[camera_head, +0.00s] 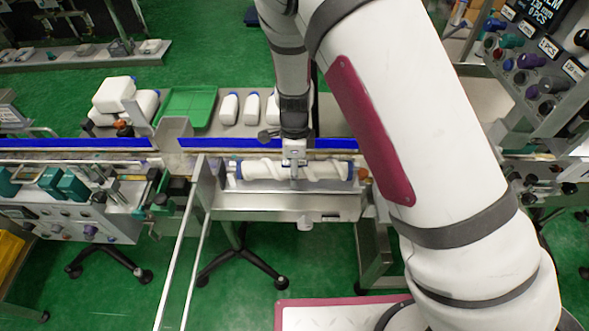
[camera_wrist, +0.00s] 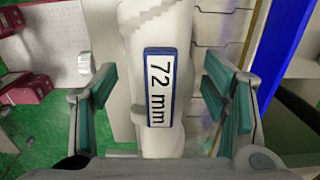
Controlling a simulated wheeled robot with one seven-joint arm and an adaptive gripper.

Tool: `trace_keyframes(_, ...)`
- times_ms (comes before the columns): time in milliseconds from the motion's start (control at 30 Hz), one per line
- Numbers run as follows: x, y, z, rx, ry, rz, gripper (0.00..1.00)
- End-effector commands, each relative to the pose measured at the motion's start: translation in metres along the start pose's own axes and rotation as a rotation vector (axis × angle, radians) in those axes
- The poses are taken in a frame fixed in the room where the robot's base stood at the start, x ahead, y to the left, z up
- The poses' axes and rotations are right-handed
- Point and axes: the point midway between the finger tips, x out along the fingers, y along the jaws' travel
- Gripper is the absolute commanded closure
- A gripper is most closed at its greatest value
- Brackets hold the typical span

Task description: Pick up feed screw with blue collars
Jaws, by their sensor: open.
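The feed screw (camera_head: 263,170) is a white spiral rod with a blue collar at each end. It lies level along the conveyor's front side in the head view. In the wrist view the feed screw (camera_wrist: 158,125) runs up the picture, with a blue-framed label (camera_wrist: 159,88) reading "72 mm". Its collars do not show there. My gripper (camera_head: 294,160) is above the middle of the screw. In the wrist view my gripper (camera_wrist: 160,100) is open, with teal finger pads on either side of the screw and visible gaps. Whether the fingers reach below its top I cannot tell.
The conveyor's blue rail (camera_head: 80,143) runs behind the screw. White bottles (camera_head: 229,108) and a green tray (camera_head: 188,106) stand on the table behind it. A metal bracket (camera_head: 206,182) rises close to the screw's left end.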

Motion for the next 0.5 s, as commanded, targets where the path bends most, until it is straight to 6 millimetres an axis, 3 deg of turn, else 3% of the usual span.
trace_keyframes(333,0.0082,-0.0002,0.0004,0.001,-0.001,-0.001,0.34)
trace_keyframes(500,0.0080,-0.0002,0.0004,0.000,-0.001,-0.001,0.73)
